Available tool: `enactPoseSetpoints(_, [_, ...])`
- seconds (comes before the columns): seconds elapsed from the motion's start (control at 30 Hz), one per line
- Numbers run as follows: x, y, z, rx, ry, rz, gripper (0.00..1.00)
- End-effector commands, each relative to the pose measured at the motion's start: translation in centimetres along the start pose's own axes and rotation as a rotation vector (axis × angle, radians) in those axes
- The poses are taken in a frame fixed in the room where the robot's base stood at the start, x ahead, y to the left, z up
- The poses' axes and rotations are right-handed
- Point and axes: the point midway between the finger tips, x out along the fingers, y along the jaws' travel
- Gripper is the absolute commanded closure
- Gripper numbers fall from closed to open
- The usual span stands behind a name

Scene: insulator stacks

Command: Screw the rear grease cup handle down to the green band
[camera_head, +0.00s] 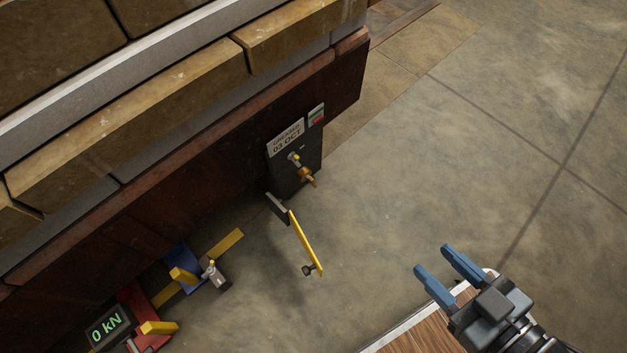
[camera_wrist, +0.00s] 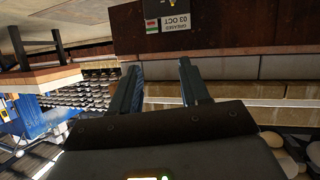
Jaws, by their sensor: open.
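A small brass fitting with a handle (camera_head: 302,170), seemingly a grease cup, sticks out from a dark plate (camera_head: 283,184) on the machine's side. It is below a white "GREASED 03 OCT" label (camera_head: 286,138). A green band cannot be made out on it.
A yellow crank arm (camera_head: 304,242) with a dark knob juts out below the plate. A blue bracket (camera_head: 184,266) and a display reading "0 kN" (camera_head: 106,328) stand at lower left. A wooden top (camera_head: 415,335) lies under my gripper. The floor to the right is clear.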

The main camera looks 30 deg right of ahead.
Motion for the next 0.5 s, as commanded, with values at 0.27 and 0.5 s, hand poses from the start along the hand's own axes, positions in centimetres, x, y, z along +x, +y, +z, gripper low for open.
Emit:
enactPoseSetpoints(0.27, [10.5,2.4,8.2,-0.133,-0.175,-0.001,0.6])
enactPoseSetpoints(0.5, [20.0,3.9,12.3,-0.206,-0.331,0.014,0.6])
